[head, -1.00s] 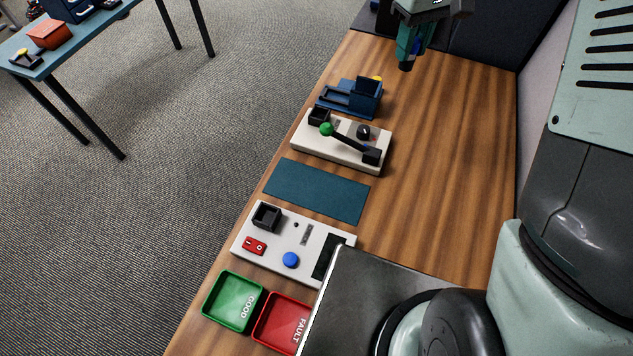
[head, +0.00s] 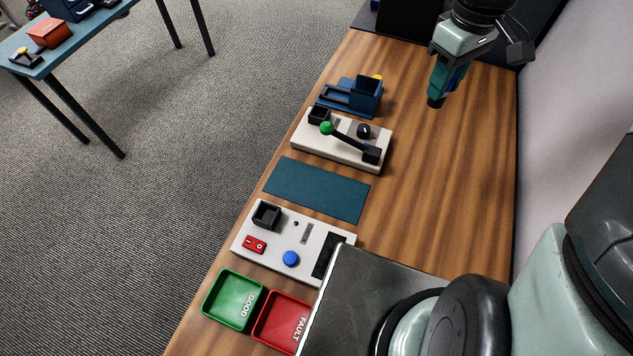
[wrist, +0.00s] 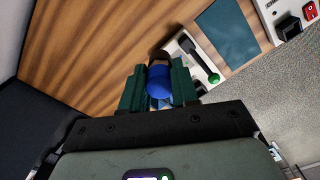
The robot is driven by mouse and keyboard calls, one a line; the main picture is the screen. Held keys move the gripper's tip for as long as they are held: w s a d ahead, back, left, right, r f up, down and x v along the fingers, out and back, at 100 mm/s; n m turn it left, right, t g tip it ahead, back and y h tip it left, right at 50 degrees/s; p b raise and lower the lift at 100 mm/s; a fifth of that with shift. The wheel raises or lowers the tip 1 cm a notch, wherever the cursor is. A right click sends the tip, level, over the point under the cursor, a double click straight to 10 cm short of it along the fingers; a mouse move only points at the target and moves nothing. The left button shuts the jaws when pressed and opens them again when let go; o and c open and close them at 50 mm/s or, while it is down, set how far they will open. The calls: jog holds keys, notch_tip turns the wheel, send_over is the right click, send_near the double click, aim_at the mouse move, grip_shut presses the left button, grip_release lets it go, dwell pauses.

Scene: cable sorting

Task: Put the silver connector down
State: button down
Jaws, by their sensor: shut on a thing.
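My gripper (head: 441,88) is above the wooden table at the far right in the head view, with teal fingers pointing down. In the wrist view the fingers (wrist: 158,92) are shut on a blue-bodied piece (wrist: 158,80) with a dark end. A bit of blue (head: 458,76) and a dark tip (head: 435,102) show at the fingers in the head view. No silver surface is visible on the held piece, so I cannot confirm it is the silver connector. It appears to be held above the bare wood, not clearly touching it.
The wooden table (head: 440,180) is clear below and right of the gripper. Along its left side are a blue fixture (head: 345,98), a white lever unit (head: 312,143), a teal mat (head: 317,190), a white button panel (head: 275,243), a green GOOD tray (head: 214,292) and a red FAULT tray (head: 262,318).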

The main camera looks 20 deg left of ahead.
jog(key=s+a+f+n, duration=0.6)
jog(key=a+n, duration=0.3)
jog(key=n, duration=0.2)
jog(key=s+a+f+n, duration=0.6)
jog(key=a+n, duration=0.3)
jog(key=n, duration=0.1)
jog(key=shift+n, duration=0.5)
jog(key=shift+s+a+f, duration=0.1)
jog(key=shift+f, duration=5.3)
jog(key=shift+f, duration=0.15)
jog(key=c, duration=0.8)
grip_release()
jog(key=shift+c, duration=0.2)
notch_tip(320, 180, up, 12)
jog(key=shift+r, duration=0.2)
